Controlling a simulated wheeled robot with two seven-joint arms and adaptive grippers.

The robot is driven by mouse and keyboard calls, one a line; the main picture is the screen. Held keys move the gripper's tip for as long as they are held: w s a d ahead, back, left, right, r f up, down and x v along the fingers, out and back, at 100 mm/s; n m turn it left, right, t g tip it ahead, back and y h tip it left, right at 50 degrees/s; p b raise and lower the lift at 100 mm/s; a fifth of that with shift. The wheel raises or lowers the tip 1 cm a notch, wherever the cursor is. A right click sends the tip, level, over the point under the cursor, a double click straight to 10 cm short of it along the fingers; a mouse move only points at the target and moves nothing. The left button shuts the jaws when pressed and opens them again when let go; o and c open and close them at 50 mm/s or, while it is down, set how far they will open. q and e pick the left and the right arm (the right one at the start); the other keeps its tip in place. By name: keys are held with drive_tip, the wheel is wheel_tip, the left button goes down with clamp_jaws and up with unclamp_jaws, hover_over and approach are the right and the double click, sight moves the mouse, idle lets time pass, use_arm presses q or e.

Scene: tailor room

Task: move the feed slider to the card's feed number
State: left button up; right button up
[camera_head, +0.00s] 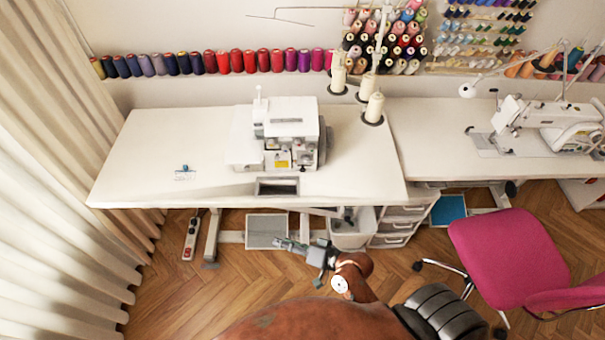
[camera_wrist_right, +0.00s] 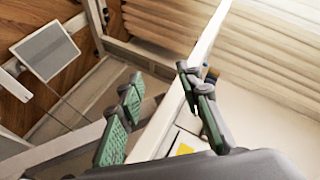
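A white overlock machine (camera_head: 285,135) stands on the white table, with a yellow patch (camera_head: 283,159) low on its front. A yellow patch also shows in the right wrist view (camera_wrist_right: 184,149). A small blue-topped piece (camera_head: 185,168) sits at the left of the table over faint markings; I cannot tell whether it is the feed slider. No card or feed number is readable. My right gripper (camera_head: 287,243) is in front of the table's near edge, below the machine. In the wrist view its green-padded fingers (camera_wrist_right: 163,105) are apart, with nothing held between them. My left gripper is not in view.
The sewing table (camera_head: 145,140) has free room at the left. A grey pedal plate (camera_head: 266,230) lies beneath it. White drawers (camera_head: 398,226) and a pink chair (camera_head: 510,255) are to the right. Thread cones (camera_head: 374,107) stand right of the machine. A curtain (camera_head: 50,180) hangs at the left.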

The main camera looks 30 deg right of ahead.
drive_tip(key=w+d+r+m+t+h, duration=0.35)
drive_tip(key=w+r+m+t, duration=0.55)
drive_tip(key=r+m, duration=0.6)
drive_tip(key=w+d+f+m+h, duration=0.2)
drive_tip(key=d+m+h, duration=0.5)
drive_tip(key=m, duration=0.5)
drive_tip(key=m+g+h, duration=0.5)
drive_tip(key=m, duration=0.4)
approach(303, 171)
drive_tip(key=shift+w+d+r, duration=0.15)
drive_tip(key=shift+w+r, duration=0.05)
drive_tip(key=shift+w, duration=0.45)
drive_tip(key=shift+w+d+f+g, duration=0.1)
drive_tip(key=shift+w+d+g, duration=0.05)
drive_tip(key=shift+g, duration=0.15)
drive_tip(key=x, duration=0.7)
drive_tip(key=shift+w, duration=0.1)
drive_tip(key=shift+c, duration=0.4)
clamp_jaws()
